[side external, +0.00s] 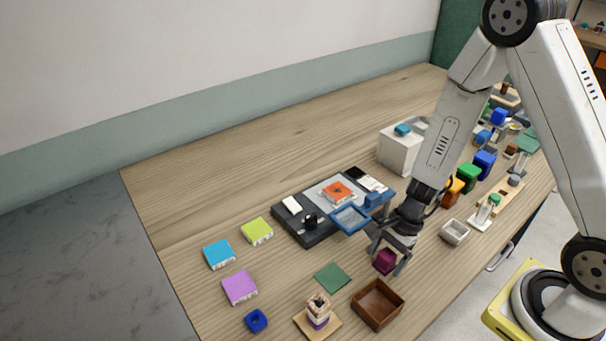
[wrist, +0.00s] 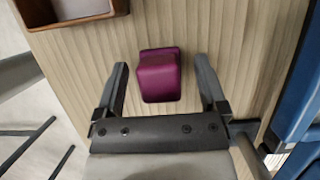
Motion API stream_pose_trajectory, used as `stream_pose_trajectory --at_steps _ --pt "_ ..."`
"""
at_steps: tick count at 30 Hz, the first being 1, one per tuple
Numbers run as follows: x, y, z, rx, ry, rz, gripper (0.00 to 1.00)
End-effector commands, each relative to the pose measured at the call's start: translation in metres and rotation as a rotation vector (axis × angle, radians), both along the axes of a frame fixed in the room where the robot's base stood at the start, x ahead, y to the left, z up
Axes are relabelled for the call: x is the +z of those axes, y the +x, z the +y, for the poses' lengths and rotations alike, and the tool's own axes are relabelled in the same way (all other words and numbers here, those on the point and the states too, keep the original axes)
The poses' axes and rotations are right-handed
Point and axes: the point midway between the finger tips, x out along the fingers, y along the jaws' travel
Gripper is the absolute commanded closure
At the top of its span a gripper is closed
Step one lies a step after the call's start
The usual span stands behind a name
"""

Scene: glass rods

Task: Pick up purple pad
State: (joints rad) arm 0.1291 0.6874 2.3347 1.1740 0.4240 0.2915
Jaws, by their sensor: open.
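A flat light-purple pad (side external: 239,288) lies on the table at the lower left in the side external view, well apart from my gripper. It does not show in the wrist view. My gripper (side external: 388,260) is open and points down over a dark magenta block (side external: 385,262), to the right of the pad. In the wrist view, the magenta block (wrist: 160,76) shows between the open fingers of my gripper (wrist: 160,65), with gaps on both sides.
A cyan pad (side external: 219,254) and a lime pad (side external: 257,232) lie behind the purple pad. A blue block (side external: 256,321) is in front of it.

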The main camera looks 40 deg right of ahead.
Motion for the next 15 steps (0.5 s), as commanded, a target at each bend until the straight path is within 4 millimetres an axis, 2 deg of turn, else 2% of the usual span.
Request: stream_pose_trajectory --at_steps 5,6,8,9,14,15 --pt "0.0002 0.0000 -0.0001 0.000 0.000 0.000 0.09" --pt "0.0002 0.0000 -0.0001 0.000 0.000 0.000 0.15" --pt "0.0002 -0.0001 -0.0001 0.000 0.000 0.000 0.34" --pt "0.0002 0.0000 -0.0001 0.000 0.000 0.000 0.47" --pt "0.0002 -0.0001 -0.0001 0.000 0.000 0.000 0.98" --pt "0.0003 0.0000 0.0000 0.000 0.000 0.000 1.00"
